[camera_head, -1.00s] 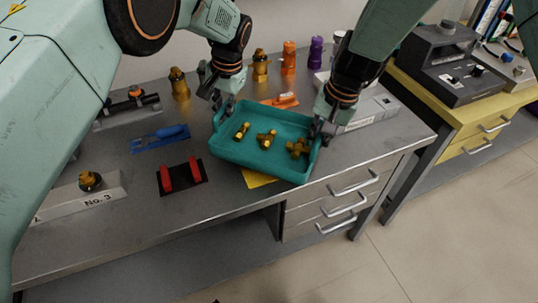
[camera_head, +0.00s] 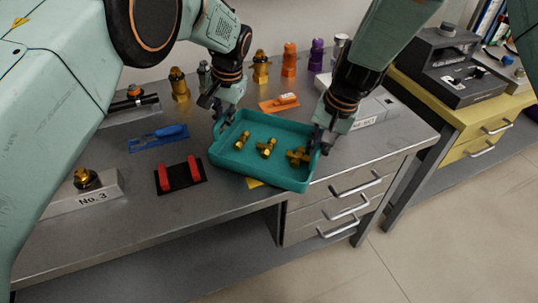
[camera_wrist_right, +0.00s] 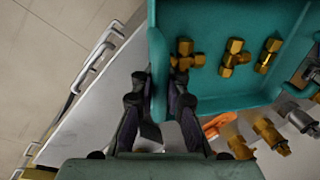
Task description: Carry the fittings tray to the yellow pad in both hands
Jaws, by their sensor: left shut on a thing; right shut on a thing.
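The teal fittings tray (camera_head: 233,165) holds several brass fittings (camera_head: 267,148) and looks roughly level. My left gripper (camera_head: 220,114) is shut on its left end wall. My right gripper (camera_head: 319,143) is shut on its right end wall. In the right wrist view the tray wall (camera_wrist_right: 158,60) passes between the fingers of my right gripper (camera_wrist_right: 160,98). The yellow pad (camera_head: 254,183) shows only as a small strip below the tray's front edge; the tray hides the rest. I cannot tell whether the tray touches the pad.
Brass, orange and purple pieces line the back. The bench's front edge is close to the tray.

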